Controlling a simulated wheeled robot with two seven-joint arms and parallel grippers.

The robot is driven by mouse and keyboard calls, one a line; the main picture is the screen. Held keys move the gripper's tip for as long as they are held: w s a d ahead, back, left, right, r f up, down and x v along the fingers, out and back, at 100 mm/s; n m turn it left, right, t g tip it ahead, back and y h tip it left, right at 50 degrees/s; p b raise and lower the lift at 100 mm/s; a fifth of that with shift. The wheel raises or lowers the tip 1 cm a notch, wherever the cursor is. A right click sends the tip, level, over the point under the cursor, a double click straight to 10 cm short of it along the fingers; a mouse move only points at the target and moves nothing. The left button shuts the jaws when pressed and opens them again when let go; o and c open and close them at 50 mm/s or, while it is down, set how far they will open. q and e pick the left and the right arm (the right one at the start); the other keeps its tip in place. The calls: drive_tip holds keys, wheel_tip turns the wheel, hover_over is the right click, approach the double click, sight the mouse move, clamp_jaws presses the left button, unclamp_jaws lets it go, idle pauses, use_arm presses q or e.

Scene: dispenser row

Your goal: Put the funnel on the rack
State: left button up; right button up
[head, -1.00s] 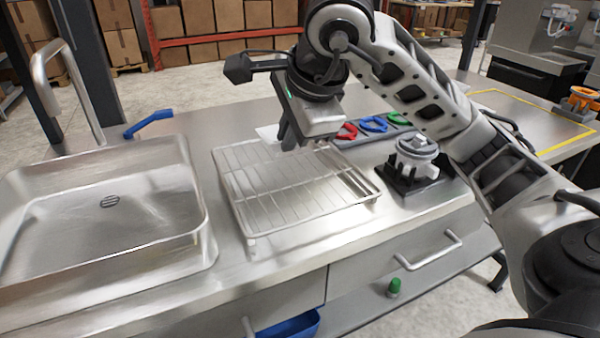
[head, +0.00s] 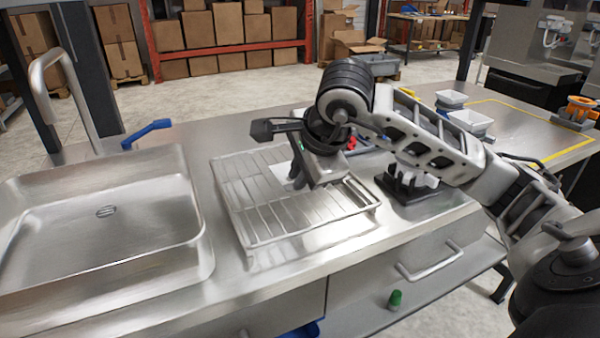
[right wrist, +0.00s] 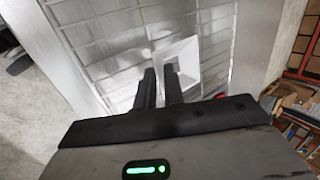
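The funnel is a white square-mouthed piece (right wrist: 187,62) in the right wrist view, over the wire rack (right wrist: 95,45). In the head view a small white part of the funnel (head: 281,171) shows beside my right gripper (head: 297,180), above the back half of the rack (head: 268,226). The right gripper (right wrist: 160,70) points down with its two dark fingers close together, a narrow gap between them, at the funnel's near edge. It appears shut on that edge. Whether the funnel touches the wires is unclear. My left gripper is in neither view.
A steel sink (head: 95,225) with a tap lies left of the rack. A black holder (head: 408,190) with a white piece stands right of it, partly behind my arm. White trays (head: 470,121) stand farther back. The rack's front half is clear.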

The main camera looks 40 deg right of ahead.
drive_tip(key=shift+o, duration=1.2)
use_arm(q)
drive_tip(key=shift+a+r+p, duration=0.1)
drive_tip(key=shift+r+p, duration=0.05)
drive_tip(key=shift+p, duration=0.4)
use_arm(e)
drive_tip(key=v, duration=1.2)
